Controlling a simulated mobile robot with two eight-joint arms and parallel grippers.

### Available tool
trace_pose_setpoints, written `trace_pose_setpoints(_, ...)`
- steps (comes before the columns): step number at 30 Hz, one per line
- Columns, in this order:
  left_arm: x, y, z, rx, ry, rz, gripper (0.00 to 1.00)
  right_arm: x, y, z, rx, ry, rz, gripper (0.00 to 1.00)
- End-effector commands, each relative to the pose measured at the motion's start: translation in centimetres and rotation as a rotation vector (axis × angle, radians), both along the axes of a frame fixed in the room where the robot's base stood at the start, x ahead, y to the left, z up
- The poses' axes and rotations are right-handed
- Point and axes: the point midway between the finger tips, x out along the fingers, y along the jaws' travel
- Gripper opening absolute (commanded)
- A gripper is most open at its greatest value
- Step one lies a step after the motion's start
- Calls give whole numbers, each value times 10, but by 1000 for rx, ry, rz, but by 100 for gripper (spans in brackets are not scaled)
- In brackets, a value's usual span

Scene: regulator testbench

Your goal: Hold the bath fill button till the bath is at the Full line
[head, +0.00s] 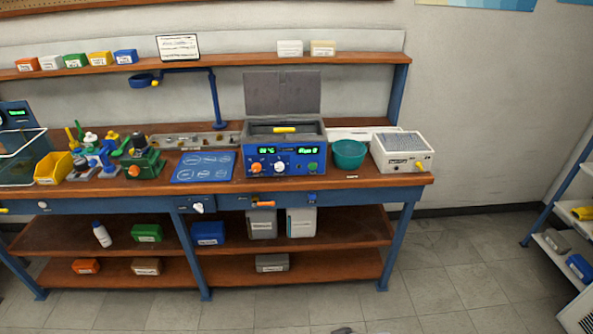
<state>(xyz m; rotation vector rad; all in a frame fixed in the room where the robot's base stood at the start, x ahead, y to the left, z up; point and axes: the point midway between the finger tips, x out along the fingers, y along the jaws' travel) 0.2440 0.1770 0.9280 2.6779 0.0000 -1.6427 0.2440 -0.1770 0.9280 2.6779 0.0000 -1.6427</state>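The bath (284,148) is a grey tank with a blue front panel, standing on the workbench. Its grey lid (283,93) stands open upright behind it, and a yellow handle lies across its top. The panel has two green-lit displays, an orange knob, a white-and-red knob (280,168) and a small green button or knob (312,166). I cannot read which control is the fill button. The water level and the Full line cannot be made out from here.
A teal bowl (348,154) and a white box with a grilled top (402,151) stand right of the bath. A blue mat (204,167) and a green device (142,160) are to its left. Open floor (440,285) lies in front of the bench.

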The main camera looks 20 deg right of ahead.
Motion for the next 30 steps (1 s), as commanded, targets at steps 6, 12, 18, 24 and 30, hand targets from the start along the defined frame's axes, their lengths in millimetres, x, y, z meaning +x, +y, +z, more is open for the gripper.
trace_pose_setpoints(6, 0, 0, 0, 0, 0, 0, 50, 0, 0, 0, 0, 0, 0, 0)
trace_pose_setpoints(12, 0, 0, 0, 0, 0, 0, 50, 0, 0, 0, 0, 0, 0, 0)
trace_pose_setpoints(18, 0, 0, 0, 0, 0, 0, 50, 0, 0, 0, 0, 0, 0, 0)
trace_pose_setpoints(24, 0, 0, 0, 0, 0, 0, 50, 0, 0, 0, 0, 0, 0, 0)
trace_pose_setpoints(30, 0, 0, 0, 0, 0, 0, 50, 0, 0, 0, 0, 0, 0, 0)
